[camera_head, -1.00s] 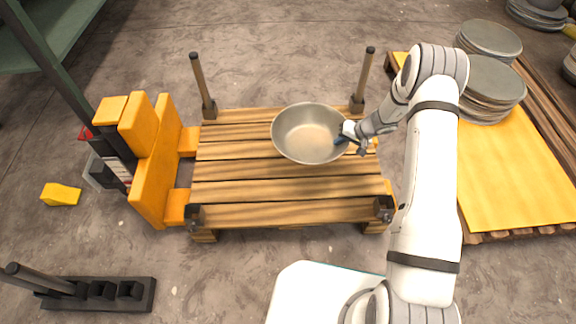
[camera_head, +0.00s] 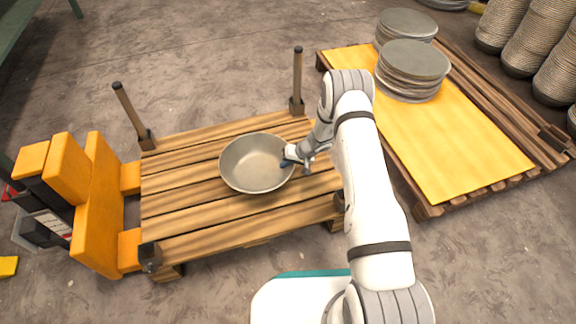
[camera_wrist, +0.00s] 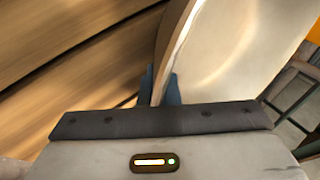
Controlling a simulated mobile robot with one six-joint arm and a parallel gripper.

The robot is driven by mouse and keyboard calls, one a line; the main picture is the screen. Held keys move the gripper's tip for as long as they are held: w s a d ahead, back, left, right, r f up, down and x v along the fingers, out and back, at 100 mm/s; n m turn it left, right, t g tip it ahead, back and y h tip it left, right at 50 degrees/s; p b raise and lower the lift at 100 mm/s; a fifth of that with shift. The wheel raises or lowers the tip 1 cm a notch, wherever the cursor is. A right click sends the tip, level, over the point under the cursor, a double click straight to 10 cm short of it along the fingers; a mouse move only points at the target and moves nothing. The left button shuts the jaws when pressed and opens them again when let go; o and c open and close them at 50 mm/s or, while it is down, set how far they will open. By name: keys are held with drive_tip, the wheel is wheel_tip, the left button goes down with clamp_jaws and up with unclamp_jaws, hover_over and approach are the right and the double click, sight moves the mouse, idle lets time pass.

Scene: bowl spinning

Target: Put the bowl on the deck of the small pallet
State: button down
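A metal bowl (camera_head: 254,163) is upright over the middle of the small pallet's wooden deck (camera_head: 185,215). I cannot tell whether its base touches the boards. My gripper (camera_head: 291,160) is at the bowl's right rim. In the wrist view, the blue fingertips of my gripper (camera_wrist: 164,88) stand on either side of the wall of the bowl (camera_wrist: 240,45), shut on the rim. The deck boards (camera_wrist: 60,45) show blurred on the left of that view.
Posts stand at the small pallet's corners, such as the back left post (camera_head: 130,112) and back right post (camera_head: 298,80). An orange lifter (camera_head: 95,200) is at its left. A yellow-topped pallet (camera_head: 450,140) with stacked metal discs (camera_head: 412,68) stands at right.

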drive_tip(key=c, duration=1.7)
unclamp_jaws()
